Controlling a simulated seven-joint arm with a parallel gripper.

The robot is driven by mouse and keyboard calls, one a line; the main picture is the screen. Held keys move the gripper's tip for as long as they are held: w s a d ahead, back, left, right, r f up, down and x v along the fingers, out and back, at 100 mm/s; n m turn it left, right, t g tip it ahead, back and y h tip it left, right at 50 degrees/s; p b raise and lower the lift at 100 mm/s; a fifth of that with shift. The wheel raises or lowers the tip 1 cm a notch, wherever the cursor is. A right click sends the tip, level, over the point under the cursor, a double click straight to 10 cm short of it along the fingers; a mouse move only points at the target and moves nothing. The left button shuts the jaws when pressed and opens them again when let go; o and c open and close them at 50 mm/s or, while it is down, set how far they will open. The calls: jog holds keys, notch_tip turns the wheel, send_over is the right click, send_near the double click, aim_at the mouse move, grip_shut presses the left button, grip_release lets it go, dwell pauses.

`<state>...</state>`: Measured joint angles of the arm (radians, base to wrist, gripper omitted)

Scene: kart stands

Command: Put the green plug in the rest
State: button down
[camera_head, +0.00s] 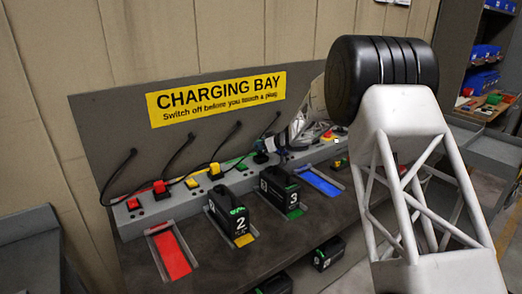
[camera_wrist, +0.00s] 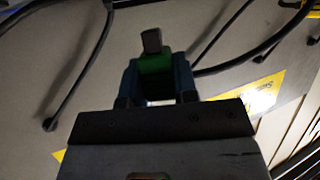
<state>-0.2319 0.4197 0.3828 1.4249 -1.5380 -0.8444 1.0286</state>
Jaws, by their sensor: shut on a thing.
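My gripper (camera_wrist: 157,88) is shut on the green plug (camera_wrist: 154,66), which sits between its two dark fingers in the wrist view, its dark tip pointing away. In the head view the green plug (camera_head: 260,152) is a small dark green shape at my gripper (camera_head: 268,147), over the back ledge under the sign. A black cable runs up from near it. My gripper and wrist partly hide the ledge to its right. I cannot tell which part of the ledge is the rest, nor whether the plug touches the ledge.
A red plug (camera_head: 160,189) and a yellow plug (camera_head: 215,171) stand on the grey ledge (camera_head: 175,201), with black cables behind. Battery packs marked 2 (camera_head: 231,212) and 3 (camera_head: 282,191) stand in front. The red bay (camera_head: 171,254) and blue bay (camera_head: 320,182) are empty.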

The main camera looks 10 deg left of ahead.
jog(key=shift+f, duration=1.15)
jog(key=shift+f, duration=0.6)
jog(key=c, duration=0.9)
grip_release()
jog(key=shift+r, duration=0.2)
jog(key=shift+d+r, duration=0.15)
jog(key=shift+r, duration=0.35)
jog(key=v, duration=1.1)
jog(key=shift+s+d, duration=0.2)
jog(key=shift+d, duration=0.1)
jog(key=shift+r, duration=0.1)
